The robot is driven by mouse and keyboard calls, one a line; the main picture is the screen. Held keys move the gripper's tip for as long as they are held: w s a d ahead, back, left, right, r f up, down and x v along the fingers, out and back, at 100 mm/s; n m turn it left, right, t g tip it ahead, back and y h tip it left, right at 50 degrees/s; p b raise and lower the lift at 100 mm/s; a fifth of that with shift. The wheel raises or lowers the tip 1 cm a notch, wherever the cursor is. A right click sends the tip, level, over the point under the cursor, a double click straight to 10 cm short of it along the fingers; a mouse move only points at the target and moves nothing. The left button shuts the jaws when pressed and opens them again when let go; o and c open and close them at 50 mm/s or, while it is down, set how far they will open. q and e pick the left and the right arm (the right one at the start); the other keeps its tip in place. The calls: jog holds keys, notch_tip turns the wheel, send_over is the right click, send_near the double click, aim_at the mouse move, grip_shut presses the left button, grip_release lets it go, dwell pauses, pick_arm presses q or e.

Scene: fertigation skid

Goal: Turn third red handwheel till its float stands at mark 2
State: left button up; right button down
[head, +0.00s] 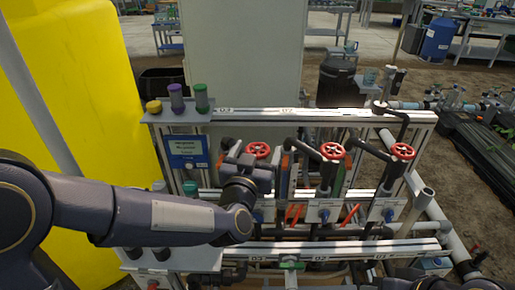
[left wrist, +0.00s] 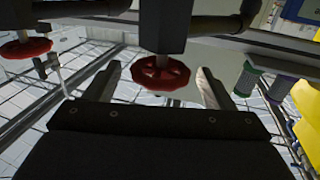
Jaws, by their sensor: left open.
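Three red handwheels stand in a row on the skid in the head view. The leftmost handwheel (head: 258,149), by the rail label 03, is partly behind my left arm. The middle handwheel (head: 332,151) and the right handwheel (head: 403,151) are clear. My left gripper (head: 252,166) is close to the leftmost one, its fingers mostly hidden there. In the left wrist view the open left gripper (left wrist: 159,72) has a finger on each side of that wheel (left wrist: 160,74); contact cannot be told. The float and its marks cannot be made out.
Purple (head: 177,98) and green (head: 201,98) capped containers stand at the rail's left end, above a blue sign (head: 187,150). A yellow tank (head: 85,80) fills the left. Another red wheel (left wrist: 25,48) shows in the left wrist view. Dark pipes surround the wheels.

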pick_arm(q)
jog(key=shift+x, duration=0.75)
jog(key=c, duration=1)
jog(key=shift+d+r+n+y, duration=0.15)
jog(key=shift+n+y, duration=0.25)
jog(key=shift+y, duration=0.2)
jog(key=shift+n+y+p, duration=0.3)
jog(key=shift+n+y, duration=0.3)
jog(key=shift+y, duration=0.3)
